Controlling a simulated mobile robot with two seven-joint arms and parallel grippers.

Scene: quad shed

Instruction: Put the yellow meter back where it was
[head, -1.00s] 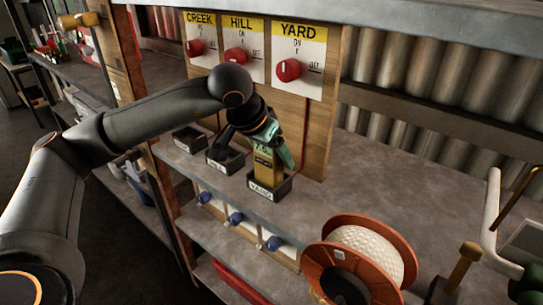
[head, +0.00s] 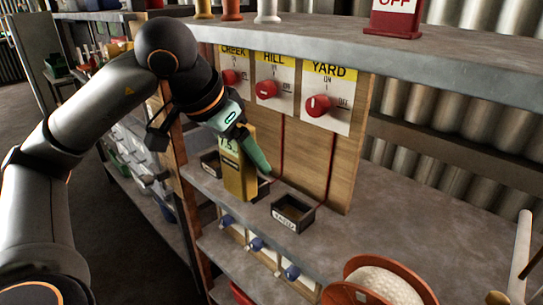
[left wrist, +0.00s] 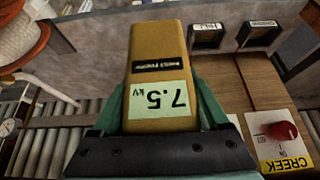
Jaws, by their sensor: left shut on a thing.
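The yellow meter (head: 236,172), marked 7.5 kV, is upright in my left gripper (head: 243,143). Its face fills the middle of the left wrist view (left wrist: 158,50), between the teal fingers. It is out of the trays, in front of the hill tray (head: 264,187), which it largely hides in the head view; its exact height is unclear. The yard tray (head: 293,214) is empty, to the right of the meter. The creek tray (head: 210,165) is to the left. In the left wrist view two trays show empty beyond the meter. My right gripper is not in view.
The board behind the trays carries red knobs for CREEK (head: 231,77), HILL (head: 267,89) and YARD (head: 318,105). An orange cable reel (head: 378,280) stands at the lower right. The upper shelf (head: 350,50) overhangs the board.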

